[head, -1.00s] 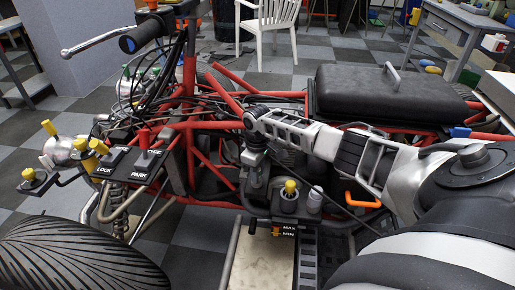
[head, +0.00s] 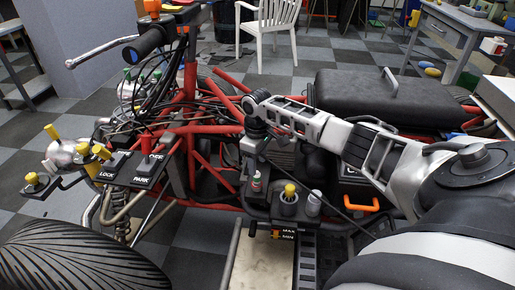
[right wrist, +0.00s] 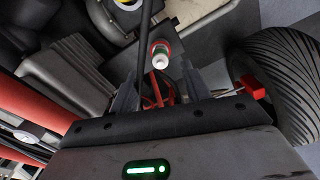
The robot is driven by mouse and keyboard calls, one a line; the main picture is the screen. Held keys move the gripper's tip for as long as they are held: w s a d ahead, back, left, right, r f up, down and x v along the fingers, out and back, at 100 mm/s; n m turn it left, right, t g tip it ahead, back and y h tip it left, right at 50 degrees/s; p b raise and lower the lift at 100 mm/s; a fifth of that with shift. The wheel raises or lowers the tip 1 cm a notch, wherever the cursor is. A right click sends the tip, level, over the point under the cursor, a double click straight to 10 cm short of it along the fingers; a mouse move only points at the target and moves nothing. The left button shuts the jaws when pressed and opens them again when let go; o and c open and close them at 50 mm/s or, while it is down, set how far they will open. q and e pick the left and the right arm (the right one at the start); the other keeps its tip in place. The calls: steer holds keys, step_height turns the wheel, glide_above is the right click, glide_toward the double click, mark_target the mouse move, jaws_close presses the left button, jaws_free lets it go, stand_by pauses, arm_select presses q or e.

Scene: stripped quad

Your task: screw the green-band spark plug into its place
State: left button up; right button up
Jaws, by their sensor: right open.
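The green-band spark plug (head: 256,183) stands upright in the middle of the head view, just left of the yellow-capped part on the engine. In the right wrist view the plug (right wrist: 160,53) shows a pale end, a green band and a reddish ring. Its lower part and seat are hidden. My right gripper (head: 253,164) points down just above the plug. In the right wrist view its two fingers (right wrist: 160,92) are apart, with the plug beyond the gap and nothing held. My left gripper is out of view.
A yellow-capped holder (head: 289,198) and a grey cylinder (head: 313,204) stand close to the right of the plug. Red frame tubes (head: 208,172) run to the left. An orange handle (head: 362,205) lies further right. The black seat (head: 390,100) is behind my right arm.

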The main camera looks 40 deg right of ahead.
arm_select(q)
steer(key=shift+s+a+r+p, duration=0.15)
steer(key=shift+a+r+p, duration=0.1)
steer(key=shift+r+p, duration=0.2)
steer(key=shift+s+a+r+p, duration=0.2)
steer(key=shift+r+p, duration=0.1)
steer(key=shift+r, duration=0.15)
arm_select(e)
step_height(320, 180, up, 9)
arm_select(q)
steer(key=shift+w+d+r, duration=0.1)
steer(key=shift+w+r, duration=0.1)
